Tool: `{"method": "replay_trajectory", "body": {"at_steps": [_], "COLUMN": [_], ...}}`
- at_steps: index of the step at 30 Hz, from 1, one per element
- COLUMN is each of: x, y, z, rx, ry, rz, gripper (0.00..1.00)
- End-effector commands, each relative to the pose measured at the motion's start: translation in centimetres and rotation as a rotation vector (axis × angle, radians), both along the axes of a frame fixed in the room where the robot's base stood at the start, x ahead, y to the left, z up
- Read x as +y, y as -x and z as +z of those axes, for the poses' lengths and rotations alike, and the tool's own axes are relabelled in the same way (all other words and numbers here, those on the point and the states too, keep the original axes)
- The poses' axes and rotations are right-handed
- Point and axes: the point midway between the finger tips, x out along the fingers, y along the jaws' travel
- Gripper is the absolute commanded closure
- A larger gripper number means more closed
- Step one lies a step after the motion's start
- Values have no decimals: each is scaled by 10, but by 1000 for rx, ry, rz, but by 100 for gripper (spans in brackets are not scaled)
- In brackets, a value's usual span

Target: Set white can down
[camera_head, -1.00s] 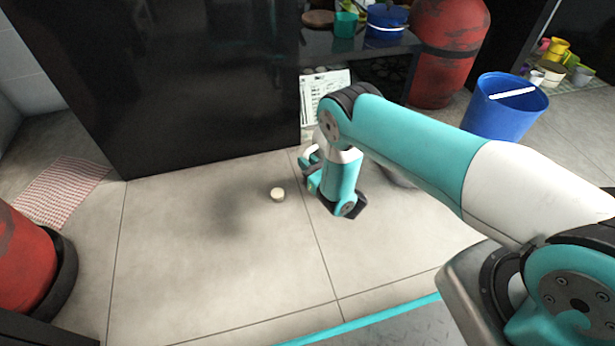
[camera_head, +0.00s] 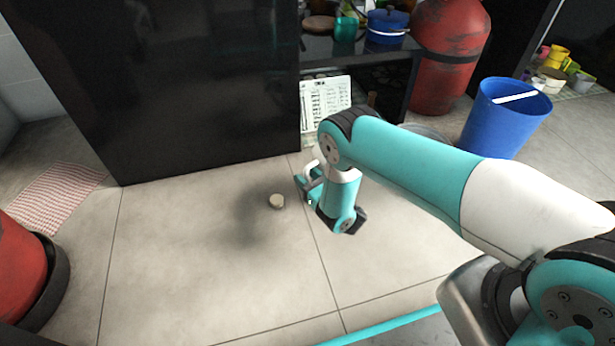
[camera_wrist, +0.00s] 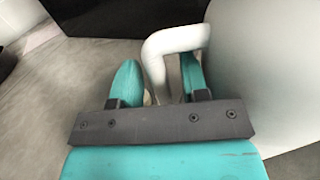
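My gripper (camera_head: 306,188) is low in the middle of the head view. In the wrist view its two teal fingers (camera_wrist: 160,80) stand either side of the handle of a white can (camera_wrist: 265,60), and it looks shut on that handle. The can's large pale body fills the right of the wrist view. In the head view only its looped white handle (camera_head: 312,167) shows plainly; my arm hides most of the rest. I cannot tell whether its base touches the floor.
A black cabinet (camera_head: 190,90) stands behind, a blue bucket (camera_head: 495,130) at right. A checked mat (camera_head: 45,205) and red cylinder (camera_head: 18,265) are at left. Pale floor (camera_head: 190,260) is open in front.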

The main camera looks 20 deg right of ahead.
Motion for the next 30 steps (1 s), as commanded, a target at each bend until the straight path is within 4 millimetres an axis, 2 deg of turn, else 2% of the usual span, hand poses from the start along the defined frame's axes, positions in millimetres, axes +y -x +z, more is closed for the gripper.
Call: {"method": "replay_trajectory", "body": {"at_steps": [5, 8, 11, 21, 24, 30], "x": [0, -4, -10, -38, -43, -46], "y": [0, 9, 23, 90, 102, 111], "z": [5, 6, 9, 7, 5, 3], "rx": [0, 5, 6, 4, 2, 0], "ry": [0, 1, 1, 1, 0, 0], "rz": [0, 0, -1, -2, -1, 0], "gripper": [59, 59, 59, 59, 59, 59]}}
